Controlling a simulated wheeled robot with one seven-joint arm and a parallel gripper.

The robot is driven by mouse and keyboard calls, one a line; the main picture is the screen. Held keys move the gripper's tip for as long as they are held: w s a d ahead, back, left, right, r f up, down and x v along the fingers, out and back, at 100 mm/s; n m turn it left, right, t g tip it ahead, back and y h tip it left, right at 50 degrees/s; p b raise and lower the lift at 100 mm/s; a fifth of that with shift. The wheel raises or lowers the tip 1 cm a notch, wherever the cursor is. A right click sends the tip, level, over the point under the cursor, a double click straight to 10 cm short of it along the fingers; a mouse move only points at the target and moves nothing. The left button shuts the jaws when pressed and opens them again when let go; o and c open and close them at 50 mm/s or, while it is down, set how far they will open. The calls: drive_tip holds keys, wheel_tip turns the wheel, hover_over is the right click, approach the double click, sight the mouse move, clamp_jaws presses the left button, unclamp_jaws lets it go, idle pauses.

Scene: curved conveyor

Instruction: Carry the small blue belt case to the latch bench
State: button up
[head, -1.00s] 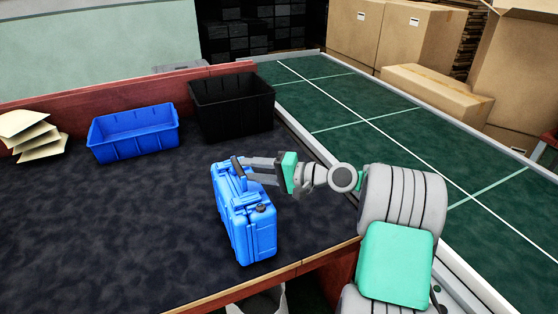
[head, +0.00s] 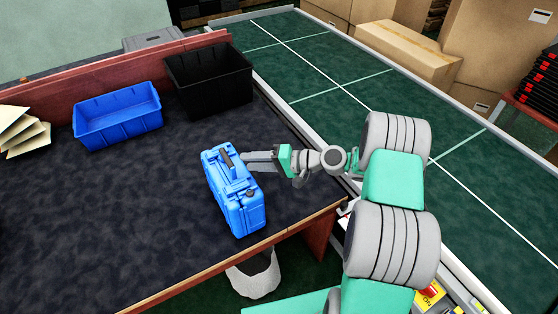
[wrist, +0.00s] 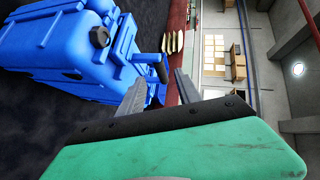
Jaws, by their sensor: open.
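The small blue case (head: 236,200) stands upright on the dark-topped bench (head: 120,215), near its front right corner. Its dark handle (head: 226,158) is on top. My gripper (head: 250,161) is open and empty just right of the handle, its fingers pointing left at it. In the wrist view the case (wrist: 60,50) fills the upper left. Its handle (wrist: 152,62) lies just beyond the spread fingers of my gripper (wrist: 158,85), not clamped. The sign or name of the bench cannot be read.
A blue bin (head: 118,118) and a black bin (head: 208,82) stand at the bench's back. Papers (head: 22,133) lie at the left. The green conveyor (head: 330,70) runs along the right, with cardboard boxes (head: 405,50) beyond. A pale waste bin (head: 256,278) stands below the front edge.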

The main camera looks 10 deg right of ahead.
drive_tip(key=s+r+n+g+h, duration=0.2)
drive_tip(key=s+r+n+h, duration=0.2)
drive_tip(key=s+r+h, duration=0.45)
drive_tip(key=s+d+r+m+h, duration=0.1)
drive_tip(key=s+d+r+h, duration=0.25)
drive_tip(key=s, duration=0.35)
drive_tip(key=s+d+r+h, duration=0.2)
drive_tip(key=s+d, duration=0.3)
drive_tip(key=s, duration=0.1)
wheel_tip(320, 180, down, 6)
drive_tip(key=b, duration=0.5)
drive_tip(key=shift+s, duration=0.15)
drive_tip(key=shift+d+f, duration=0.1)
